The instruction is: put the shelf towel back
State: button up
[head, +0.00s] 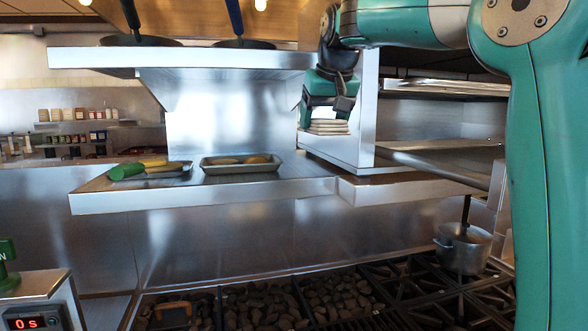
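The shelf towel (328,127) is a white, folded stack in the head view, right of centre. My gripper (328,116) points down over it, with a finger on each side of the towel. It appears shut on the towel, though the contact is small in view. The towel shows in front of a shiny steel panel (345,152) and seems held above the steel shelf (205,198). I cannot tell its exact height or whether its underside touches anything.
A tray (240,169) with food and a dark tray with a green item (127,171) stand left on the shelf. Pans rest on the upper shelf (190,58). Open shelving (440,157) is at right. Below are a grill (270,306) and a pot (464,250).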

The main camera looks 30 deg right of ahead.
jog(key=shift+s+f+b, duration=0.3)
jog(key=shift+f, duration=0.05)
notch_tip(320, 180, down, 8)
jog(key=b, duration=0.8)
jog(key=p, duration=0.8)
send_near(298, 165)
jog(key=s+f, duration=0.1)
jog(key=f, duration=0.2)
jog(key=shift+s+a, duration=0.15)
jog(key=shift+s, duration=0.25)
jog(key=shift+w+f, duration=0.15)
jog(key=shift+w, duration=0.45)
jog(key=w+p, duration=0.1)
jog(key=w+d+p, duration=0.1)
jog(key=w+p, duration=0.1)
jog(key=shift+w+d, duration=0.15)
jog(key=shift+w+d+f+p, duration=0.1)
jog(key=shift+w+f+p, duration=0.05)
jog(key=shift+w+p, duration=0.15)
jog(key=shift+s+f, duration=0.1)
jog(key=shift+f, duration=0.65)
jog(key=shift+f, duration=0.1)
